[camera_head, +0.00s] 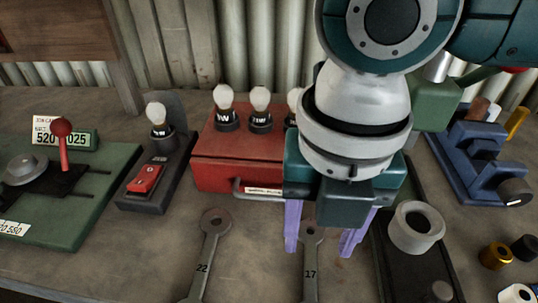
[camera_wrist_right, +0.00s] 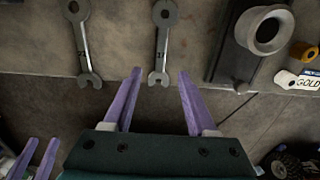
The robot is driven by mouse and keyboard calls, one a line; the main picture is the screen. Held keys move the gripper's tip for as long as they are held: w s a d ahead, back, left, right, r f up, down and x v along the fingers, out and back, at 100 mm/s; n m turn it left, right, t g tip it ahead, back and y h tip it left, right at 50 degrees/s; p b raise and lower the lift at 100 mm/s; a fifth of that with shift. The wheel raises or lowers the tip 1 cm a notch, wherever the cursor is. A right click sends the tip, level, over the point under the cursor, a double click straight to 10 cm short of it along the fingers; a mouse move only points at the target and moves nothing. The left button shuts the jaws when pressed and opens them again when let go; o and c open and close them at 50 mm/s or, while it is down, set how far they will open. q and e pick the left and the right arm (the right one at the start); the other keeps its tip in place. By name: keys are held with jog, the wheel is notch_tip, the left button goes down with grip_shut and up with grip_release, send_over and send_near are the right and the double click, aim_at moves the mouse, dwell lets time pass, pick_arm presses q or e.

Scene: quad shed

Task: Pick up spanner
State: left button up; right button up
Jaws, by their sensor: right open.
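Two grey metal spanners lie on the bench. The spanner marked 22 (camera_head: 207,255) is on the left, and the spanner marked 17 (camera_head: 311,262) is under my right gripper (camera_head: 320,250). In the right wrist view the 17 spanner (camera_wrist_right: 162,45) points its near end between my right gripper's purple fingertips (camera_wrist_right: 160,74). The fingers are apart with nothing held; their height above the spanner is unclear. The 22 spanner (camera_wrist_right: 82,42) lies left of them. My left gripper (camera_wrist_right: 42,142) shows at the lower left of the wrist view, fingers apart and empty.
A red box (camera_head: 225,160) with bulbs stands behind the spanners. A dark stand with a grey ring (camera_head: 416,228) is close on the right. A black switch block (camera_head: 150,185) and green plate (camera_head: 75,215) are left. A blue vise (camera_head: 470,165) is at right.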

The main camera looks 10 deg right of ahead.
aim_at(311, 268)
notch_tip(311, 268, down, 2)
jog(key=shift+s+d+f, duration=0.1)
jog(key=shift+d+f, duration=0.05)
jog(key=shift+f, duration=0.05)
jog(key=shift+w+d+f+b, duration=0.15)
jog(key=shift+w+f, duration=0.15)
jog(key=shift+f, duration=1.1)
jog(key=shift+w+a+f+b, duration=0.15)
jog(key=shift+w+f, duration=0.1)
jog(key=shift+f, duration=1.1)
jog(key=shift+d+f, duration=0.1)
jog(key=shift+f, duration=0.05)
grip_shut()
